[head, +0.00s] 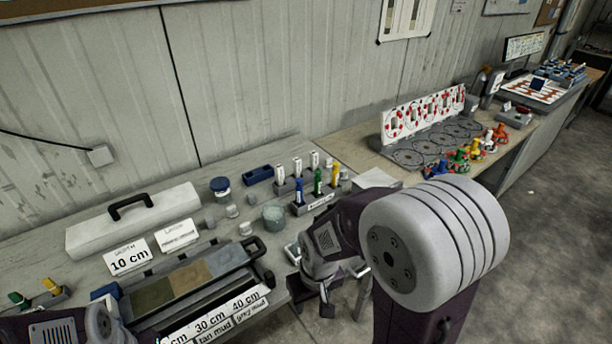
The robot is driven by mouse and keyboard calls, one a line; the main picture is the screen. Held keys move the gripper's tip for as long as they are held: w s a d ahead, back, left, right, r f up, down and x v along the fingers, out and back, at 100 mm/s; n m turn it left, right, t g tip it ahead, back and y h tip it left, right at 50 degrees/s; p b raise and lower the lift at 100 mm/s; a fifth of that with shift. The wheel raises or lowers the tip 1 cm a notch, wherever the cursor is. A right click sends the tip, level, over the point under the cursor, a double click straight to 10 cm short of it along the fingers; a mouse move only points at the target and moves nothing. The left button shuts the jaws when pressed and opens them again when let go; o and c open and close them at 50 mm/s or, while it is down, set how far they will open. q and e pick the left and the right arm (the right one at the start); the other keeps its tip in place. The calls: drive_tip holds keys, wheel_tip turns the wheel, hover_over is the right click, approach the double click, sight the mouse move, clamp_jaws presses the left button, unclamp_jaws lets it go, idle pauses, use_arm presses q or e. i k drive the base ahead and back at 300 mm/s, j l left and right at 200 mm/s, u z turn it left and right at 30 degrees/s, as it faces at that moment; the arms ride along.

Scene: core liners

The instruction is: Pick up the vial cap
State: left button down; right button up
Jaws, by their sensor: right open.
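I cannot single out the vial cap with certainty. Several small clear and grey pieces stand on the bench behind the core tray, among them a small clear vial (232,210) and another small pale piece (246,228). A jar with a blue lid (220,186) stands behind them. My right gripper (312,294) is open at the bench's front edge, right of the core tray and well apart from the small pieces. Nothing shows between its fingers. My left arm enters at the lower left; its gripper does not show.
The core tray (190,281) with coloured core strips lies in front, its depth labels along the near side. A white case (132,222) stands behind it. A grey beaker (274,218) and a rack of coloured markers (320,202) stand right of the small pieces.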

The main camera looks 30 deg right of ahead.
sight(343, 176)
drive_tip(key=l+z, duration=0.15)
drive_tip(key=z, duration=1)
